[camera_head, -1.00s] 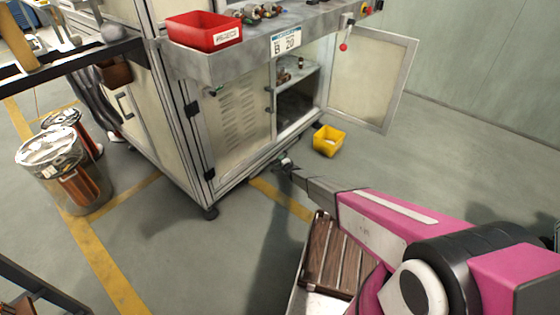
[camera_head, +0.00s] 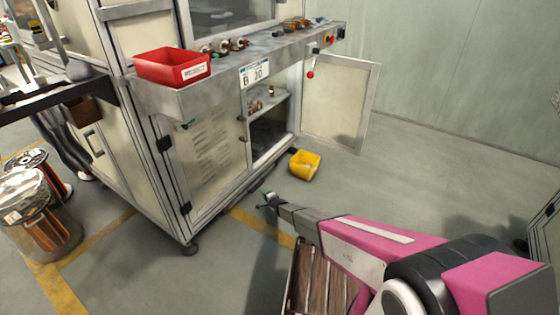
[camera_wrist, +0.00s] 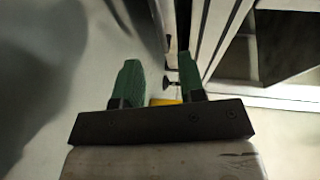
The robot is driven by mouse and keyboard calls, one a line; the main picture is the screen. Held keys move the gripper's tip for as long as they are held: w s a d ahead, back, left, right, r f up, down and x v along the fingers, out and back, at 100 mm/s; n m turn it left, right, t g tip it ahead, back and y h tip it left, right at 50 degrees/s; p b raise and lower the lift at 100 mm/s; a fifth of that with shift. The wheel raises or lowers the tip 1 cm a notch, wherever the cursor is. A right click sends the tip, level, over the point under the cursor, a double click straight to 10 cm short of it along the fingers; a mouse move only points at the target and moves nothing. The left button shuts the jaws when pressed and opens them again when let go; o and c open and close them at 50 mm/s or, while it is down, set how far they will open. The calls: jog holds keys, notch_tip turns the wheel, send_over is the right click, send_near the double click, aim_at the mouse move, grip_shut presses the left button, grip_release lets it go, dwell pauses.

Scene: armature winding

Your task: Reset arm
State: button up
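My pink and grey arm reaches in from the lower right in the head view. My gripper (camera_head: 268,199) hangs over the open floor in front of the machine cabinet (camera_head: 205,165). In the wrist view, the two green fingers of my gripper (camera_wrist: 160,85) stand apart with nothing held between them. A bit of yellow shows behind and between the fingers, probably floor marking. The cabinet's edge lies beyond the fingers.
The cabinet's right door (camera_head: 340,100) stands open. A yellow bin (camera_head: 304,165) lies on the floor by it. A red bin (camera_head: 172,68) sits on the cabinet's ledge. A wooden slatted pallet or crate (camera_head: 315,280) is below my arm. Wire spools (camera_head: 38,215) stand at left.

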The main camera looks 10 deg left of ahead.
jog(key=s+d+r+n+g+h, duration=0.1)
jog(key=s+d+r+h, duration=0.15)
jog(key=d+r, duration=0.75)
jog(key=s+d+r+n+g+h, duration=0.1)
jog(key=d+r+h, duration=0.3)
jog(key=d+r, duration=0.5)
jog(key=s+d+r+h, duration=0.2)
jog(key=d+r+h, duration=0.35)
jog(key=d, duration=0.75)
jog(key=s+d+r+n+g, duration=0.2)
jog(key=s+d+r, duration=0.4)
jog(key=s, duration=0.4)
jog(key=s+d+r+n+g, duration=0.2)
jog(key=s+d+r+g, duration=0.2)
jog(key=s+r, duration=0.5)
jog(key=s+d+r+n+g, duration=0.2)
jog(key=s+d+r+g, duration=0.1)
jog(key=s+d+r, duration=0.4)
jog(key=s+d, duration=0.1)
jog(key=s, duration=0.2)
jog(key=shift+s+r+y, duration=0.35)
jog(key=shift+y, duration=0.05)
